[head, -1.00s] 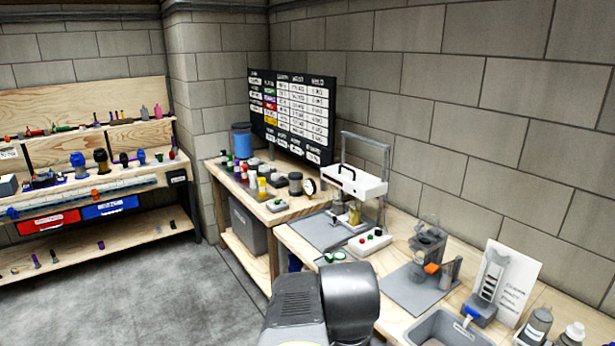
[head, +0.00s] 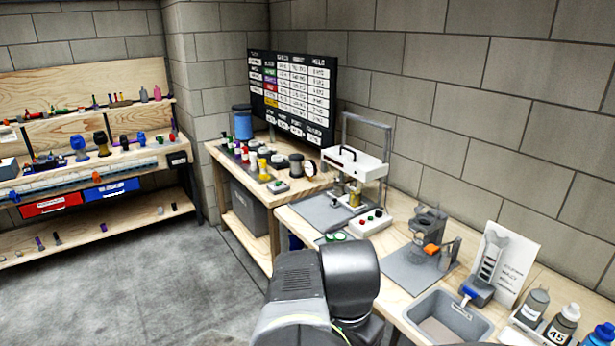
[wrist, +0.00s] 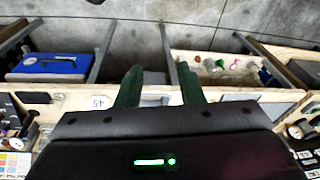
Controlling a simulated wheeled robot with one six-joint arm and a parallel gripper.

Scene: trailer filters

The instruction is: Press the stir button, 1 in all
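A white control box (head: 370,222) with red and green buttons stands on the right-hand bench, in front of a white-topped press frame (head: 355,162). A smaller box (head: 280,186) with a button lies on the farther bench. I cannot read labels, so I cannot tell which button is the stir button. In the wrist view my gripper (wrist: 160,75) has two dark green fingers apart, with nothing seen between them. It points across a bench edge and the floor. In the head view my arm covers the lower middle, and the fingers are hidden. The gripper touches no button that I can see.
The right bench also holds a grey stand with an orange part (head: 431,249), a grey bin (head: 448,315) and bottles (head: 562,326). A shelf rack (head: 95,235) stands at the left. The grey floor (head: 190,285) between is clear.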

